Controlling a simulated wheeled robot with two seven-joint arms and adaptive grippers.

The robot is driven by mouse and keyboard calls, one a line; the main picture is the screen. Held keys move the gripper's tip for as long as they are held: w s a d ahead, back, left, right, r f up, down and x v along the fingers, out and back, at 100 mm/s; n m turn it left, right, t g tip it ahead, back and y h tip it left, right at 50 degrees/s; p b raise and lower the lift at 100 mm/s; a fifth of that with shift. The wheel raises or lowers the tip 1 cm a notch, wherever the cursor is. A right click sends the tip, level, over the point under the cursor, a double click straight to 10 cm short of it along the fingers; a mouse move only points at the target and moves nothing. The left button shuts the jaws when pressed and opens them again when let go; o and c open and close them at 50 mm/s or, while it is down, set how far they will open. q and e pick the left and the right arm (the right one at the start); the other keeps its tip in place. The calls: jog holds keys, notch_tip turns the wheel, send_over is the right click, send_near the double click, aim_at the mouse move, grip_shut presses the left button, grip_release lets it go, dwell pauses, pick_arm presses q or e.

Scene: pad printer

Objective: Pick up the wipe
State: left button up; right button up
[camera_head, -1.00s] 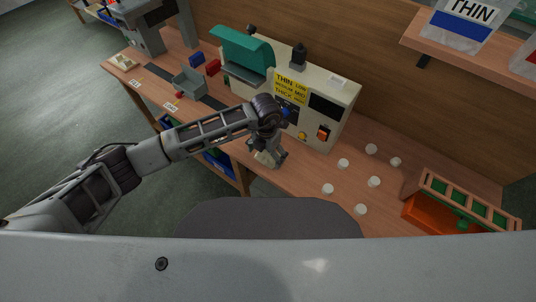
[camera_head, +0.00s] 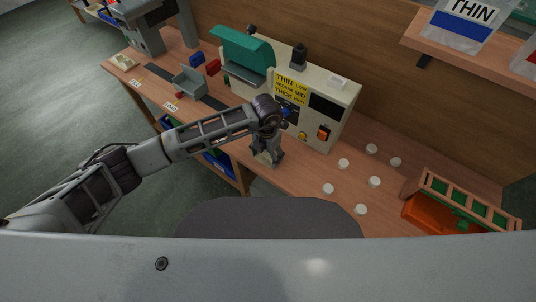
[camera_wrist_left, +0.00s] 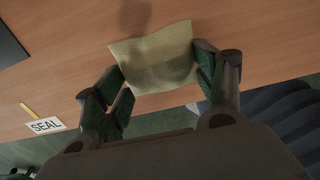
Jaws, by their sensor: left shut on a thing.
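The wipe (camera_wrist_left: 155,58) is a pale yellow, textured cloth between the fingers of my left gripper (camera_wrist_left: 160,72) in the left wrist view. The gripper is shut on it, one finger at each side, and the cloth bulges between them. In the head view my left gripper (camera_head: 268,158) points down at the front edge of the bench, in front of the printer. There the wipe is mostly hidden behind the fingers. I cannot tell whether the cloth still touches the wood. My right gripper is not in view.
The pad printer (camera_head: 300,95) stands behind the gripper. Several white round pieces (camera_head: 343,162) lie to the right, before an orange tray (camera_head: 430,212). A SEAL label (camera_wrist_left: 46,125) is at the bench edge. A grey fixture (camera_head: 188,82) stands to the left.

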aim_at(267, 153)
pick_arm(q)
jog(key=shift+r, duration=5.05)
jog(key=shift+o, duration=1.2)
jog(key=c, duration=0.3)
jog(key=shift+m, duration=0.3)
